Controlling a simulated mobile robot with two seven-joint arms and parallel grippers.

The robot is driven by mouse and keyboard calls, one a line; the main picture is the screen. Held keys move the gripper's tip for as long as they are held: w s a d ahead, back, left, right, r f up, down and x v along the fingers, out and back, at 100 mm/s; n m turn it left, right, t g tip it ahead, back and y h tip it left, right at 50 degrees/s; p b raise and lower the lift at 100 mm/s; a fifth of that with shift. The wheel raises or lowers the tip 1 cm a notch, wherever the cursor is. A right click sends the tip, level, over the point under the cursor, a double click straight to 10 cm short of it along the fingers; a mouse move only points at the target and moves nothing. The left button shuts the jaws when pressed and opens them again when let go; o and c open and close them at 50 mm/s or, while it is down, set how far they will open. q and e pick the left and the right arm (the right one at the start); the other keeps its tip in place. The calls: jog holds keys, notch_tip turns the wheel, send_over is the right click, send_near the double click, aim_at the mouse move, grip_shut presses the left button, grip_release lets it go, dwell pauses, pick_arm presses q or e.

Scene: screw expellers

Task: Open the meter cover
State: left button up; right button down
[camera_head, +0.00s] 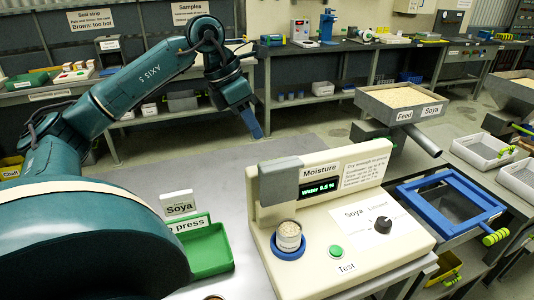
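The cream moisture meter (340,245) stands on the bench at the centre right, with a lit display (319,188) reading about "Water 8.6 %". A grey block (281,182), apparently the meter cover, stands raised at the meter's back left. In front of and below it, a filled sample cup (289,236) stands upright in a blue ring (288,251), its top uncovered. My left gripper (252,124) hangs with blue fingers pointing down, behind and above the meter, apart from the cover. The finger gap cannot be made out. My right gripper is out of view.
Grey bench top behind the meter is clear.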

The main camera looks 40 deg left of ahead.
aim_at(278, 180)
pick_arm(q)
jog(key=x, duration=0.8)
jog(key=shift+w+f, duration=0.1)
jog(key=shift+f, duration=0.05)
grip_shut()
